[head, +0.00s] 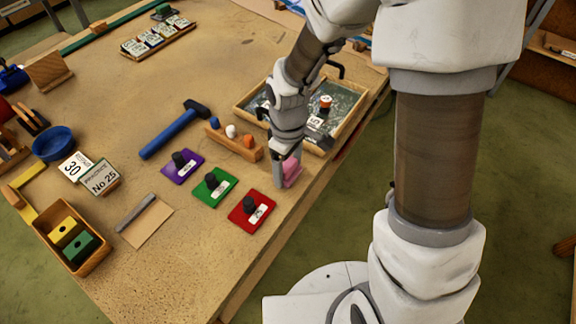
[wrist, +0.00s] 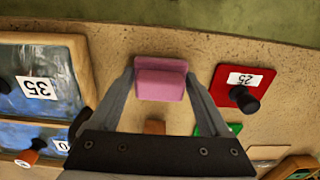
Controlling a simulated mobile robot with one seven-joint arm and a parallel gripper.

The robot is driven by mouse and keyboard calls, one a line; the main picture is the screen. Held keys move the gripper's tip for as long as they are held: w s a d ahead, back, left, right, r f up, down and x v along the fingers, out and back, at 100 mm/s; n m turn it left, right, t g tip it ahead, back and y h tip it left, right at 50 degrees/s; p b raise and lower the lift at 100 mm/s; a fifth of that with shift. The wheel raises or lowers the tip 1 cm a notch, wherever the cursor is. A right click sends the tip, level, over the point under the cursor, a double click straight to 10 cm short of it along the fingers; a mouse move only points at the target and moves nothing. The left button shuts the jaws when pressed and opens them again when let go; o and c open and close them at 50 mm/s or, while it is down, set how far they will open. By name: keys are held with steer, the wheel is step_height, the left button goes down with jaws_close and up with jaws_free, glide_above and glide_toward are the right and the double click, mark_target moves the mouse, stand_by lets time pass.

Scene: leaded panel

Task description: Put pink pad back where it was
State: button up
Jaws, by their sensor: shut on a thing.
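The pink pad (head: 291,171) is at the right edge of the workbench in the head view, beside the red square piece. In the wrist view the pink pad (wrist: 160,80) sits between my two fingers. My gripper (head: 280,178) points down and is shut on the pink pad; in the wrist view its fingertips (wrist: 160,76) touch the pad's two sides. Part of the pad is hidden behind my fingers in the head view. I cannot tell whether its underside touches the bench.
Red (head: 251,211), green (head: 212,187) and purple (head: 182,166) squares with black knobs lie left of my gripper. A wooden tray (head: 345,125) with glass panels stands behind it. A wooden block with pegs (head: 240,148) and a blue hammer (head: 172,131) lie farther left. The bench edge is close.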

steer(key=shift+f, duration=0.2)
steer(key=o, duration=1.2)
steer(key=shift+c, duration=0.2)
steer(key=shift+r, duration=0.2)
